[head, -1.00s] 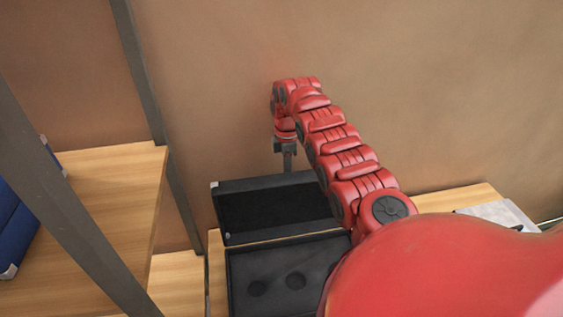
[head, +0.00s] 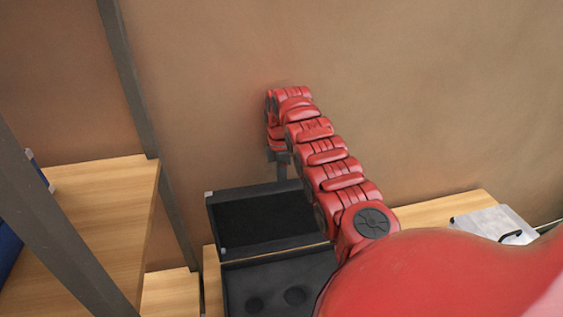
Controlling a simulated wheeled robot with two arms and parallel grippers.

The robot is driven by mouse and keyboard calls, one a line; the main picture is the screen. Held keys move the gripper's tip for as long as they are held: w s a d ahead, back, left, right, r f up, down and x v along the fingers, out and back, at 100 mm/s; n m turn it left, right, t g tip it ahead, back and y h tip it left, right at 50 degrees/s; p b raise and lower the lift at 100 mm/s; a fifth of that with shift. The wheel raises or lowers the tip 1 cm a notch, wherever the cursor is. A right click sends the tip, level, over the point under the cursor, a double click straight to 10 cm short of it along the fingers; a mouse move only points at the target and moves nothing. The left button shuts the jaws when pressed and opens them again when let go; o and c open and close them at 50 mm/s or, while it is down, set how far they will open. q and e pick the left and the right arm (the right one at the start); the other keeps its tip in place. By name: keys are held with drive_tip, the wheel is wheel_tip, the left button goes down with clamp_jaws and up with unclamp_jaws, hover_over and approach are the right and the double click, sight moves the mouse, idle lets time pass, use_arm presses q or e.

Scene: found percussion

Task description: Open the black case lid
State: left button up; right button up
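The black case stands on a wooden surface, with its lid (head: 262,219) raised and its dark inner face toward me. The open base (head: 275,285) shows round recesses in its dark lining, and its near part is cut off by the picture's bottom edge. My red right arm reaches in from the lower right. My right gripper (head: 279,168) points down at the lid's upper edge, and its tips are hidden behind the lid. I cannot tell whether it touches the lid or whether its fingers are apart. My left gripper is out of view.
A silver case (head: 495,224) with a dark handle lies on the wooden surface at right. A wooden shelf (head: 105,215) with dark metal posts (head: 128,80) stands at left, with a blue object (head: 9,250) at the edge. A brown wall (head: 400,90) rises behind.

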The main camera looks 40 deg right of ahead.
drive_tip(key=shift+r, duration=0.5)
wheel_tip(320, 180, up, 11)
drive_tip(key=p, duration=0.7)
drive_tip(key=shift+w+d, duration=0.25)
drive_tip(key=shift+w, duration=0.15)
